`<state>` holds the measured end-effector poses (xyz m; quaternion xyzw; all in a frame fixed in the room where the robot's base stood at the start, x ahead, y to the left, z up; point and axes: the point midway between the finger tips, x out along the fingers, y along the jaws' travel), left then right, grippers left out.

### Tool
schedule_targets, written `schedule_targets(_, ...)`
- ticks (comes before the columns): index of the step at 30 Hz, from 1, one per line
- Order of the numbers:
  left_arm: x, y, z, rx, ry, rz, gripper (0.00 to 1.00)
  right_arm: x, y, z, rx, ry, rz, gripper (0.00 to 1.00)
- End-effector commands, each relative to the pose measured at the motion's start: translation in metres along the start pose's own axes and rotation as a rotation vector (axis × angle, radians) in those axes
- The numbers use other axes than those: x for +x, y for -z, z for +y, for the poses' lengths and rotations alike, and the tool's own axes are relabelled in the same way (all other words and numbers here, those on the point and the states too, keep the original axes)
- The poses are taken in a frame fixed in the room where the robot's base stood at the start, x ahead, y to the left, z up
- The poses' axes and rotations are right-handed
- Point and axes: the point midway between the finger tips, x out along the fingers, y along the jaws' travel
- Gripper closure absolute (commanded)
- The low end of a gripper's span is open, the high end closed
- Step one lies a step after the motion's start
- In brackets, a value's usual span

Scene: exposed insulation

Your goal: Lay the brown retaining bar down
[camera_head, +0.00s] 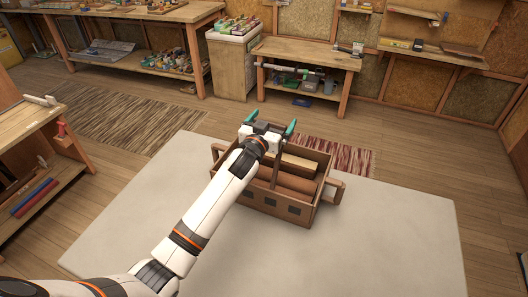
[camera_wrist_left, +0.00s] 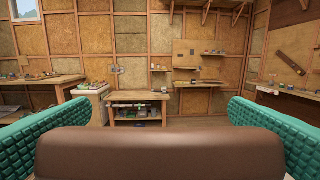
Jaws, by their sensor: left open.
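The brown retaining bar (camera_wrist_left: 160,152) fills the bottom of the left wrist view, wide and smooth, close in front of the camera and between the green fingers. In the head view a dark upright (camera_head: 277,168), which looks like part of the bar, rises from a brown wooden crate (camera_head: 286,207); my gripper and arm hide much of the rest. My left gripper (camera_head: 270,126) is open above the crate's far left part, its fingers on either side of the bar. I cannot tell whether they touch it. My right gripper is not in view.
The crate holds a brown roll (camera_head: 296,183) and a pale block (camera_head: 299,163), and has side handles (camera_head: 334,188). It stands on a pale mat (camera_head: 370,245) with free room around it. Workbenches (camera_head: 305,56) stand along the back, and a shelf unit (camera_head: 38,125) stands at left.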

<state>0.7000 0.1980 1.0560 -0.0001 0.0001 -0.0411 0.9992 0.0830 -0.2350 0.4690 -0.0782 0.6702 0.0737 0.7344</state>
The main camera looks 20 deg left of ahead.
Motion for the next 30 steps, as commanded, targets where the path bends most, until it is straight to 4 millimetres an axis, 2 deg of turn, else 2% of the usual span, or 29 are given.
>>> schedule_targets(3,0.0,0.0,0.0,0.0,0.0,0.0,0.0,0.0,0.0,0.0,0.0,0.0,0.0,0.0)
schedule_targets(9,0.0,0.0,0.0,0.0,0.0,0.0,0.27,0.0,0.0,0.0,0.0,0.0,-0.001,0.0)
schedule_targets(13,0.001,-0.001,0.0,0.0,0.0,0.005,0.27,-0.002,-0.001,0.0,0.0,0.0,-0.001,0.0)
schedule_targets(22,0.014,0.005,0.0,0.0,0.0,0.08,0.27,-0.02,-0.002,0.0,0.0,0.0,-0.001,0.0)
schedule_targets(30,0.017,0.011,0.0,0.0,0.0,0.103,0.27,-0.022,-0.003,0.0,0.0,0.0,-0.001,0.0)
